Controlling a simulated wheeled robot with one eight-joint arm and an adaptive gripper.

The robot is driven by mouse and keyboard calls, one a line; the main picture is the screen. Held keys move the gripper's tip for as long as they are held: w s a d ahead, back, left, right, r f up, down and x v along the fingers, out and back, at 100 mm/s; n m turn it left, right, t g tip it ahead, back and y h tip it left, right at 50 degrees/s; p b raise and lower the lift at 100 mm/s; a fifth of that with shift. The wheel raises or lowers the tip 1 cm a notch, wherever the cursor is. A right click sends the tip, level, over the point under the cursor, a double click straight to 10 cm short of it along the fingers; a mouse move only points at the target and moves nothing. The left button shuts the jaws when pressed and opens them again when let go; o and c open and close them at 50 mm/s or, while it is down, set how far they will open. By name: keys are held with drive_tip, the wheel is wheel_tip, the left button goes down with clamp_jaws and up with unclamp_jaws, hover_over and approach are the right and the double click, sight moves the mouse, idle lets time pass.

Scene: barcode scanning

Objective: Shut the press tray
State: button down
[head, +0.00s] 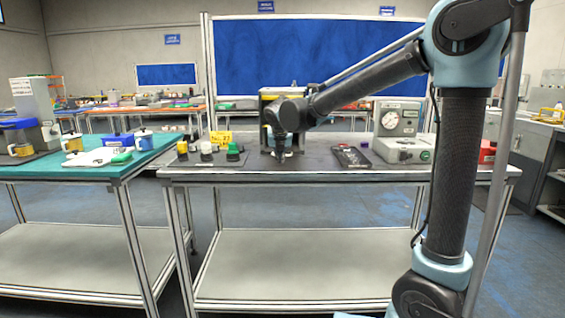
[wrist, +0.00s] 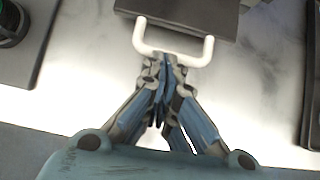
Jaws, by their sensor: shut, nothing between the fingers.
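In the head view my gripper (head: 280,157) points down in front of the press and hides much of the tray.
A green-topped table (head: 60,168) with mugs adjoins at left.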

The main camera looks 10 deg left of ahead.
drive_tip(key=w, duration=0.2)
drive_tip(key=w+a, duration=0.1)
drive_tip(key=w, duration=0.2)
drive_tip(key=shift+w, duration=0.1)
drive_tip(key=shift+a, duration=0.1)
